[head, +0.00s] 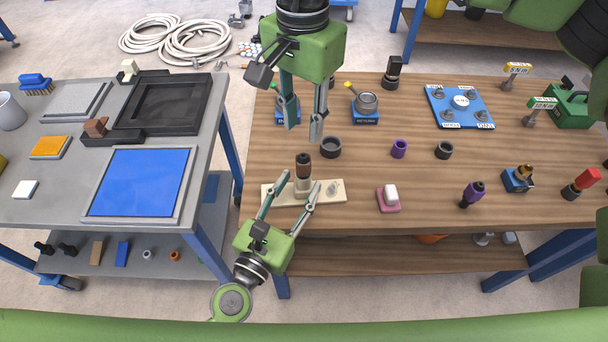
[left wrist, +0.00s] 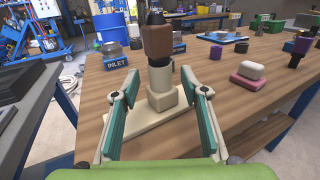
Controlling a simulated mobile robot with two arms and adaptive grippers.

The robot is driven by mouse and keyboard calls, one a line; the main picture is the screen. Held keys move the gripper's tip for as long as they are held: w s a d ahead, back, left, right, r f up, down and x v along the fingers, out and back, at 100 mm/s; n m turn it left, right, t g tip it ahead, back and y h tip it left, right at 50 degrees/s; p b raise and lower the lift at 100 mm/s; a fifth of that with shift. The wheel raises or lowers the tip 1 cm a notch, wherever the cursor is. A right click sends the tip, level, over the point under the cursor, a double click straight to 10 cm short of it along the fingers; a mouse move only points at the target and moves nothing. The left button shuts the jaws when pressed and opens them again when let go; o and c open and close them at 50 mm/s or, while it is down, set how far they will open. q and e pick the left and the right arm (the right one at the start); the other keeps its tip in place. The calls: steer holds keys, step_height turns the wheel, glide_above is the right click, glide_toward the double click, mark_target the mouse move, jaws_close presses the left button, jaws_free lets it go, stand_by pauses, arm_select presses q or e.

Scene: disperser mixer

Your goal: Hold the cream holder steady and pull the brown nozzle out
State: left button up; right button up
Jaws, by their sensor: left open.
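The cream holder (head: 330,197) is a flat plate with an upright post, standing near the front edge of the wooden table; its base also shows in the left wrist view (left wrist: 150,118). The brown nozzle (head: 303,163) stands upright on the post, with a dark top; it also shows in the left wrist view (left wrist: 163,42). My left gripper (head: 291,188) is open, its fingers either side of the post and apart from it; its fingers also show in the left wrist view (left wrist: 160,84). My right gripper (head: 303,128) points down, open and empty, above the nozzle.
A dark ring (head: 331,147) stands just behind the nozzle. A pink block with a white top (head: 389,199) and a purple ring (head: 399,149) are to the right. A pot on a blue stand (head: 366,103) is farther back. A grey table (head: 60,211) stands left across a gap.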

mark_target(300, 185)
arm_select(q)
steer(key=shift+x, duration=1.75)
